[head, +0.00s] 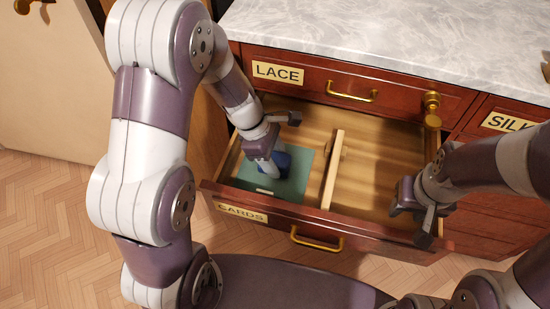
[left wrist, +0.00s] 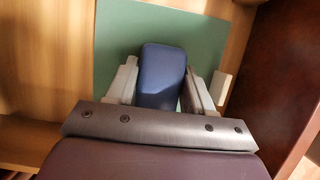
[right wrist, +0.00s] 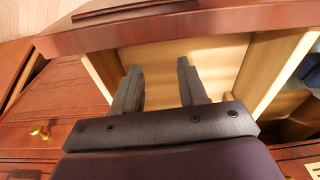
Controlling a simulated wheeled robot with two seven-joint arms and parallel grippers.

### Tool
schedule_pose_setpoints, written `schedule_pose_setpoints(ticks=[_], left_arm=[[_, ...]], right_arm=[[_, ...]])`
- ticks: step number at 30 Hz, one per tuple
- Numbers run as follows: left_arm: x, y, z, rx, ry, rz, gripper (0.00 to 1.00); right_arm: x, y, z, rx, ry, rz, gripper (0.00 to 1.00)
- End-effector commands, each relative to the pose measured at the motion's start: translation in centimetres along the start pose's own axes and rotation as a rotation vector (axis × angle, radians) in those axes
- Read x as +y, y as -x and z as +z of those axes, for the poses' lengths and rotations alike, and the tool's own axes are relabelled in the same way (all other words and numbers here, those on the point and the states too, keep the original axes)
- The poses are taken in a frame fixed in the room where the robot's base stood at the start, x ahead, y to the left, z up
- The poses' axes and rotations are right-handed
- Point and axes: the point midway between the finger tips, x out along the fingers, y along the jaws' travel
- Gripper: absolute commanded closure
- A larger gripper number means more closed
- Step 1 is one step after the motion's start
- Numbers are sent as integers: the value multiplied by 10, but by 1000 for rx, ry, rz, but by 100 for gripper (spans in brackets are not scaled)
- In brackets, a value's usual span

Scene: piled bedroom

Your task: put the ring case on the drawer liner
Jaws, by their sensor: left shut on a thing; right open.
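The ring case (left wrist: 162,72) is a dark blue rounded box between the fingers of my left gripper (left wrist: 165,90), which is shut on it. In the head view the ring case (head: 283,160) is partly hidden by my left gripper (head: 266,165). The drawer liner (head: 293,183) is a flat green sheet in the left compartment of the open drawer. The liner (left wrist: 115,45) lies behind and around the case in the left wrist view; I cannot tell whether they touch. My right gripper (head: 428,215) is open and empty over the drawer's right front corner.
The open drawer (head: 375,232), labelled CARDS, has a wooden divider (head: 333,168); its right compartment looks bare. A small pale piece (head: 264,191) lies near the liner's front edge. The LACE drawer (head: 310,77) above is shut, under a marble top (head: 400,35).

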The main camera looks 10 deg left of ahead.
Motion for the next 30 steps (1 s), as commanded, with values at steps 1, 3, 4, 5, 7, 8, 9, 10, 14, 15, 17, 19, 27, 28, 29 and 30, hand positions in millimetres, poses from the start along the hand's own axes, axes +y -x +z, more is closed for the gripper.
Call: schedule_pose_setpoints(ticks=[1, 3, 4, 5, 7, 8, 9, 10, 14, 15, 17, 19, 27, 28, 29, 30], left_arm=[[0, -2, -1, 0, 0, 0, 80], [0, -3, -1, 0, 0, 0, 42], [0, -2, -1, 0, 0, 0, 32], [0, -2, -1, 0, 0, 0, 22], [0, -2, -1, 0, 0, 0, 22], [0, -2, -1, 0, 0, 0, 22], [0, -2, -1, 0, 0, 0, 22], [0, -2, -1, 0, 0, 0, 22], [0, 0, 0, 0, 0, 0, 22], [0, 4, 1, 0, 0, 1, 22], [1, 15, 2, 0, 3, 4, 22], [1, 34, 3, 0, 1, 4, 22], [1, 102, 2, 0, 2, 3, 22], [0, 107, 2, 1, 1, 3, 22], [0, 111, 2, 1, 1, 3, 22], [0, 115, 1, 0, 2, 1, 22]], right_arm=[[0, -1, 0, 0, 0, 0, 57], [0, -2, 0, 0, 0, 0, 57], [0, -1, 0, 0, 0, 0, 57], [0, -1, 0, 0, 0, 0, 57], [0, -1, 0, 0, 0, 0, 57], [0, -1, 0, 0, 0, 0, 57], [0, -1, 0, 0, 0, 0, 57], [0, -1, 0, 0, 0, 0, 57], [0, 0, 0, 0, 0, 0, 57], [0, 3, 0, 0, 0, 0, 57], [0, 10, -1, 0, 0, 0, 57], [0, 20, -2, 0, 0, 0, 57], [0, 50, -6, 0, 0, 0, 57], [0, 51, -6, 0, 0, 0, 57], [0, 52, -6, 0, 0, 0, 57], [0, 53, -6, 0, 0, 0, 57]])
